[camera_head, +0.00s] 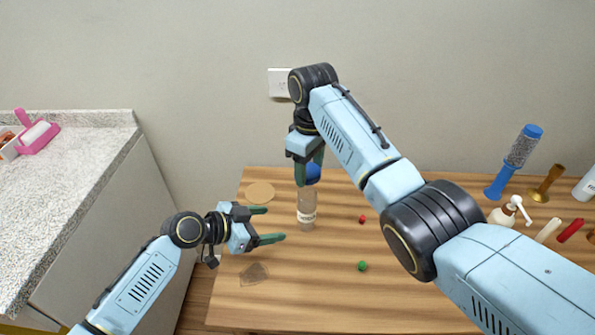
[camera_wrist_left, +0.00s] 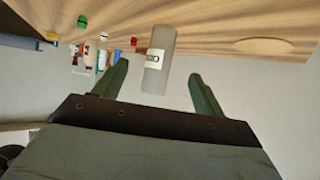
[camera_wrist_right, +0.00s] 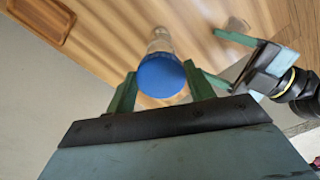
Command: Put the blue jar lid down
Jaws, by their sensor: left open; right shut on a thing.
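The blue jar lid (camera_head: 313,174) is between the fingers of my right gripper (camera_head: 309,178), at the top end of the clear jar in the head view. The lid (camera_wrist_right: 161,76) also fills the space between the fingertips in the right wrist view. The clear jar (camera_head: 307,210) stands upright on the table with a pale label. Whether the lid touches the jar's rim is hidden. My left gripper (camera_head: 275,225) is open and empty, left of the jar, with its fingers pointing at it. The jar (camera_wrist_left: 160,58) shows ahead, between its fingertips, in the left wrist view.
A red cube (camera_head: 362,219) and a green piece (camera_head: 362,266) lie right of the jar. A pump bottle (camera_head: 508,213) and several items crowd the right end. Front-middle table is clear.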

